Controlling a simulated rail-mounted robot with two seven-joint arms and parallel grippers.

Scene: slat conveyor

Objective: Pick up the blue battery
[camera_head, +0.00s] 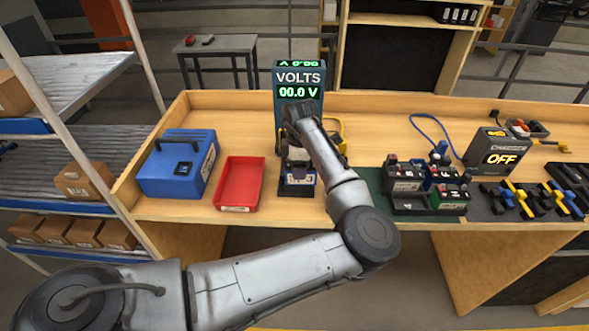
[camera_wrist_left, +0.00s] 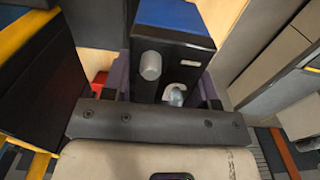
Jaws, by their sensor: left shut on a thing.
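My left gripper (camera_head: 299,168) reaches down over the bench in front of the volts meter (camera_head: 298,77). It is shut on a battery with a dark top and a blue side, the blue battery (camera_head: 299,189). In the left wrist view the battery (camera_wrist_left: 172,20) sits between the two fingers, with two grey terminals showing on its dark top. The gripper hides much of it in the head view. I cannot tell whether it touches the bench. My right gripper is not in view.
A red tray (camera_head: 239,184) and a blue case (camera_head: 178,164) stand left of the gripper. Several batteries (camera_head: 428,187) stand on a green mat to the right. Farther right are a box reading OFF (camera_head: 493,152) and blue and yellow clamps (camera_head: 536,199).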

